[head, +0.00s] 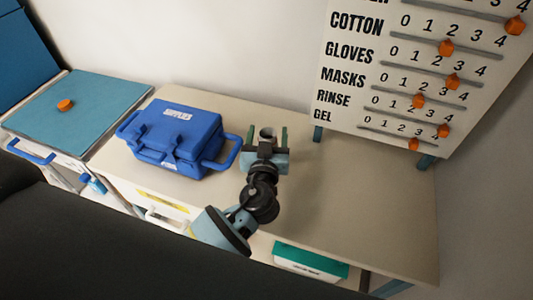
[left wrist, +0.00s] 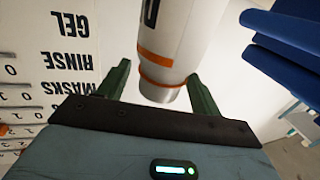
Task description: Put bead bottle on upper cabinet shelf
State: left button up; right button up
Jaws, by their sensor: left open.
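The bead bottle is most likely the white bottle (left wrist: 180,45) with an orange band and grey end in the left wrist view. In the head view only a small grey round top (head: 267,132) shows between the fingers. My left gripper (head: 268,136) is open above the beige counter, with its green fingers on either side of the bottle's grey end. The fingers also show in the left wrist view (left wrist: 160,88); contact cannot be told. My right gripper is not in view. I cannot make out an upper cabinet shelf.
A blue case (head: 178,135) with handles stands left of the gripper on the beige counter (head: 350,215). A white board (head: 400,80) with orange sliders stands behind at the right. A teal-topped unit (head: 80,105) is at the left. The counter's right part is clear.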

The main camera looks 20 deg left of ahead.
pick_arm(q)
grip_shut()
dwell(0.5)
jog(key=shift+r, duration=0.1)
